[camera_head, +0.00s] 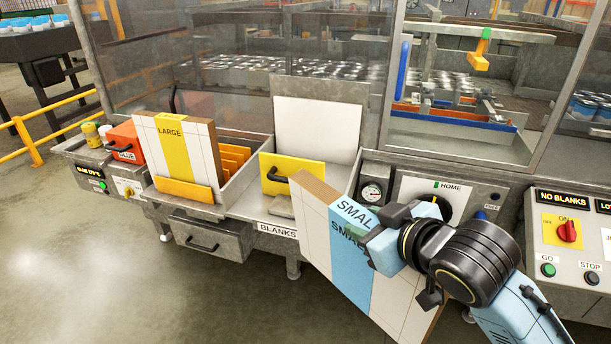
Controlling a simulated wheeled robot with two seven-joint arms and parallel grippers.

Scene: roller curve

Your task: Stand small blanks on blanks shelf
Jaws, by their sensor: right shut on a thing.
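My right gripper (378,240) is shut on a pack of small blanks (349,275), white with a blue band that reads "SMAL", cut off by the gripper. The pack is held tilted in front of the blanks shelf (249,207), which carries the label "BLANKS". The pack hides part of the shelf's right side. A pack of large blanks (175,155) with a yellow band stands at the shelf's left. A white sheet (317,131) stands upright at the back of the shelf. My left gripper is not in view.
A yellow plate with a black handle (292,174) stands in mid-shelf, near orange dividers (235,158). A gauge (372,192) and a HOME panel (440,195) lie right of the shelf. A control box with a red knob (567,231) is at far right. Glass rises behind.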

